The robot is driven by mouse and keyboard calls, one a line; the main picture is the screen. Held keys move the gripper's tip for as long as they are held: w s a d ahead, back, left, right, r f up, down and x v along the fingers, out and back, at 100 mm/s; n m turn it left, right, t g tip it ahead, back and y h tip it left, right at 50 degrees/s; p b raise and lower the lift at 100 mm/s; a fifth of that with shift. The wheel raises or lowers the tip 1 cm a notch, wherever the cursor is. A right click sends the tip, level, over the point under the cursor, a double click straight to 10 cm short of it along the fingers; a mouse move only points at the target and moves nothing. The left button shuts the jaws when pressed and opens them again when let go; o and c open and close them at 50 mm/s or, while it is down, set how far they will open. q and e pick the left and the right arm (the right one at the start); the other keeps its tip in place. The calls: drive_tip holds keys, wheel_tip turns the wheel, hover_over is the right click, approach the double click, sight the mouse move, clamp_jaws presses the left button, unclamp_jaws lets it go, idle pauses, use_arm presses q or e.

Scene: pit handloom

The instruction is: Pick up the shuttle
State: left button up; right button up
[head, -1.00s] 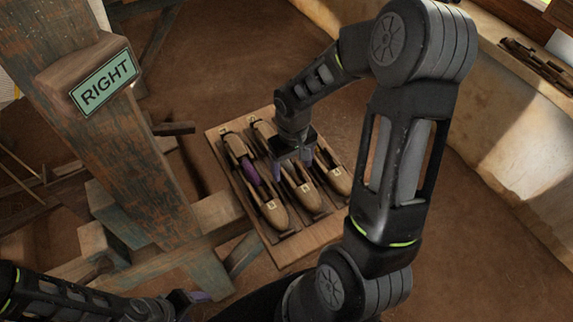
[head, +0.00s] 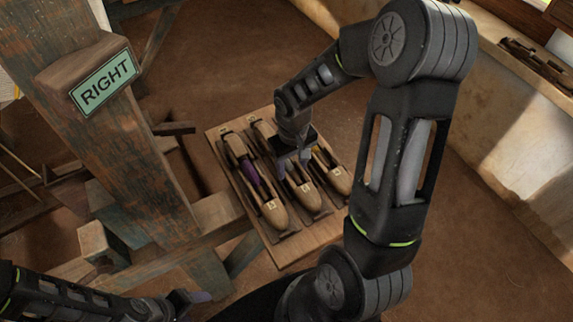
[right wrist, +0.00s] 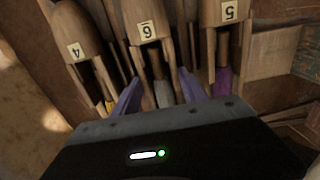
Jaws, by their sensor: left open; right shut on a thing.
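Several wooden boat-shaped shuttles with number labels lie on a wooden board (head: 284,256). My right gripper (head: 293,163) points down over the middle shuttle (head: 305,192) of the near row, its purple fingers closed on that shuttle's sides. In the right wrist view the fingers (right wrist: 159,92) straddle this shuttle (right wrist: 143,20) where grey yarn shows. A shuttle with purple yarn (head: 272,210) lies to its left and one with yellow yarn (head: 339,178) to its right. The shuttle appears still on the board. My left gripper (head: 190,300) is open and empty at the lower left.
A thick loom post (head: 110,150) with a "RIGHT" sign (head: 105,83) stands left of the board, with wooden beams (head: 150,260) below. A pale wall (head: 510,130) runs along the right. Bare earth floor lies around the board.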

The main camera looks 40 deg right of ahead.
clamp_jaws()
wheel_tip(320, 180, up, 10)
idle(0.6)
idle(0.5)
